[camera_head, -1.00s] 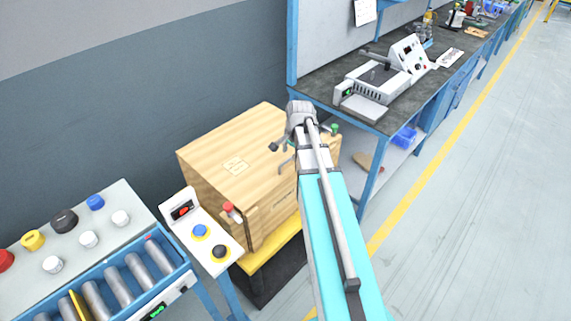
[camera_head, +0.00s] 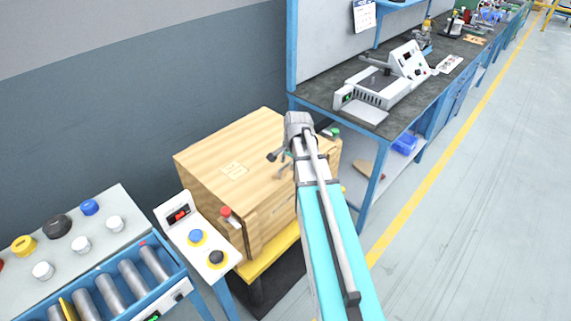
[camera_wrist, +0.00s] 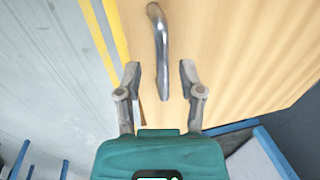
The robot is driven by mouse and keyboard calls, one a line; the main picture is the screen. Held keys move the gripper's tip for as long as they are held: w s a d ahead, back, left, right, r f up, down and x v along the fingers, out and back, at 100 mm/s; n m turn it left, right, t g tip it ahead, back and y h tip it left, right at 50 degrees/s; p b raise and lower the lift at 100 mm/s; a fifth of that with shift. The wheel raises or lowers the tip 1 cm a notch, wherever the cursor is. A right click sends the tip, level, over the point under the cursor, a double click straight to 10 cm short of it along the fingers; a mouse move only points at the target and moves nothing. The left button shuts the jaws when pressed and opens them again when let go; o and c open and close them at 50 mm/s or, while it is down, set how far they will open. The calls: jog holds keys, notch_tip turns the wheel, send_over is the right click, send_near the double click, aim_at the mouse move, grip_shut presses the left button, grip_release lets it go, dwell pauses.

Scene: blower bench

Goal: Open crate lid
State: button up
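The wooden crate (camera_head: 212,152) stands on a yellow-edged base, and its lid is shut. A red-topped part (camera_head: 228,214) and a green-topped part (camera_head: 333,133) sit at its front corners. In the wrist view, a curved metal handle (camera_wrist: 160,50) shows on the wooden face (camera_wrist: 220,50). My gripper (camera_wrist: 161,72) is open there, its two fingers apart, with the lower end of the handle between or just beyond the fingertips. I cannot tell whether they touch it. In the head view my gripper (camera_head: 273,156) is at the crate's front right, and my arm hides part of that side.
A control box (camera_head: 200,240) with blue and black buttons stands left of the crate, beside a roller conveyor (camera_head: 130,285). A blue-framed workbench (camera_head: 385,115) with equipment is behind right. The floor (camera_head: 470,190) at right is clear.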

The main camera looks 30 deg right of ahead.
grip_shut()
jog(key=shift+s+a, duration=0.1)
jog(key=shift+a, duration=0.15)
jog(key=shift+w+d+r+p, duration=0.2)
jog(key=shift+r+p, duration=0.4)
jog(key=shift+p, duration=0.05)
jog(key=shift+c, duration=1.2)
grip_release()
jog(key=shift+s+d, duration=0.1)
jog(key=shift+d, duration=0.05)
jog(key=o, duration=0.4)
jog(key=shift+f, duration=0.1)
jog(key=shift+a, duration=0.25)
